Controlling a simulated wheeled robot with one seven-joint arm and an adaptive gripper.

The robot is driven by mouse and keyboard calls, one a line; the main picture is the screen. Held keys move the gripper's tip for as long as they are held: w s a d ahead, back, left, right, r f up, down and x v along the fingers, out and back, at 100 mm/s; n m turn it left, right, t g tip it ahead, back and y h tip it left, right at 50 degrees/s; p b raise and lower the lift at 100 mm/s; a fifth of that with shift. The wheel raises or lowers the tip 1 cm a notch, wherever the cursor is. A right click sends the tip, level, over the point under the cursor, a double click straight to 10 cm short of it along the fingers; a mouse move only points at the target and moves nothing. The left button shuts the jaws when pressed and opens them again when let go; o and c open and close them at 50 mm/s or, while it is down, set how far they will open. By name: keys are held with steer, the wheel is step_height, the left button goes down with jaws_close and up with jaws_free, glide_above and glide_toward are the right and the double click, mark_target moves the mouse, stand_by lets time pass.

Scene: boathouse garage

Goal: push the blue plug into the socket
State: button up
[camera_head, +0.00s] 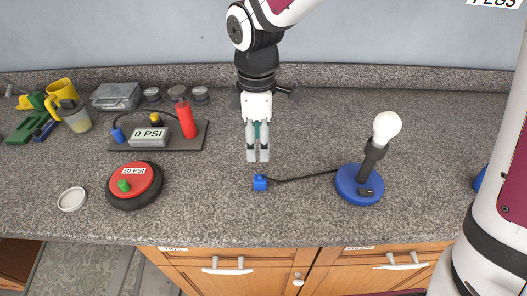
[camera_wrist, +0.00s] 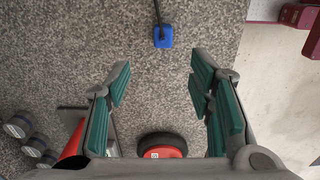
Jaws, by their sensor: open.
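The blue plug (camera_head: 260,182) lies on the speckled countertop, on a dark cord running right to a lamp (camera_head: 360,187) with a round blue base and a white bulb. In the wrist view the plug (camera_wrist: 163,37) lies at the top, beyond the fingertips. My gripper (camera_head: 258,158) points down just behind the plug, apart from it. In the wrist view my gripper (camera_wrist: 160,76) is open, with nothing between its green-padded fingers. I cannot make out a socket in either view.
A red-topped black disc (camera_head: 134,184) and a pale round dish (camera_head: 72,199) are nearer the front. The counter around the plug is clear.

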glide_above(260, 178)
steer(key=f, duration=0.7)
steer(key=shift+w+f, duration=0.15)
steer(key=shift+w, duration=0.1)
steer(key=shift+s+f, duration=0.15)
steer(key=shift+f, duration=1.4)
steer(key=shift+s+f, duration=0.15)
steer(key=shift+f, duration=1.4)
jaws_close()
